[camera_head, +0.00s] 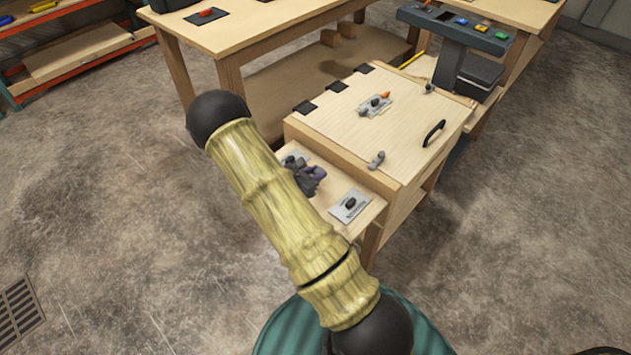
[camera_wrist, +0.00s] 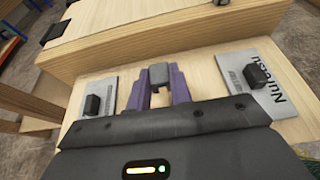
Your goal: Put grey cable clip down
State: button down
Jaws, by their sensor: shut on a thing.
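My gripper (camera_wrist: 158,82) has purple fingers and is shut on the grey cable clip (camera_wrist: 158,74), a small dark grey block between the fingertips. In the wrist view it is over the bare middle of a pale wooden side shelf (camera_wrist: 207,80). I cannot tell whether the clip touches the wood. In the head view my gripper (camera_head: 307,178) is over the same shelf (camera_head: 328,188), between two grey cards, and the clip cannot be made out there. A black piece (camera_wrist: 95,104) sits on the left card, and another (camera_wrist: 257,75) on the right card.
The shelf joins a wooden cabinet (camera_head: 340,125) with a black handle (camera_head: 434,132). On its top are a grey plate with dark and orange pieces (camera_head: 376,105) and a small grey piece (camera_head: 376,160). A console with coloured buttons (camera_head: 462,30) stands behind. Open floor lies left.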

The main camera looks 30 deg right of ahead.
jog(key=shift+f, duration=1.85)
jog(key=shift+f+b, duration=0.15)
jog(key=shift+b, duration=0.15)
jog(key=c, duration=1.3)
grip_release()
jog(key=shift+o, duration=0.2)
jog(key=shift+r, duration=0.3)
jog(key=v, duration=1.2)
jog(key=shift+f+p, duration=0.2)
jog(key=shift+p, duration=0.2)
